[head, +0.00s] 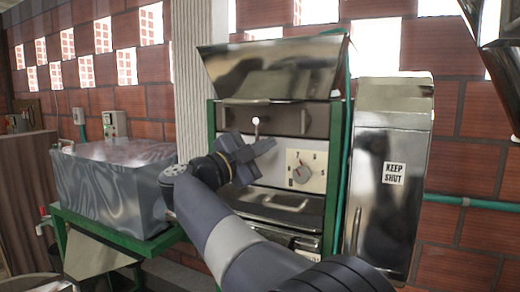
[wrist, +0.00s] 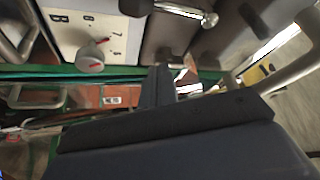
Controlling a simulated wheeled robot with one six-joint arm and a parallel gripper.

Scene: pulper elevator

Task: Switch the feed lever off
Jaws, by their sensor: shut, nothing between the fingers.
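The feed lever (head: 256,122) is a thin metal rod with a pale ball knob, on the dark upper panel of the green-framed machine. In the wrist view the lever (wrist: 208,19) shows at the top edge, its chrome rod ending in a ball. My gripper (head: 265,148) is shut and empty, just below the knob in the head view. In the wrist view the dark fingers (wrist: 160,78) lie apart from the knob in the picture. Part of the lever's rod and its base are hard to make out.
A numbered dial (head: 302,173) with a red mark sits below the lever, right of my gripper; it also shows in the wrist view (wrist: 90,56). A steel hopper (head: 270,72) is above. A "KEEP SHUT" cabinet (head: 392,140) stands right, a steel tank (head: 112,185) left.

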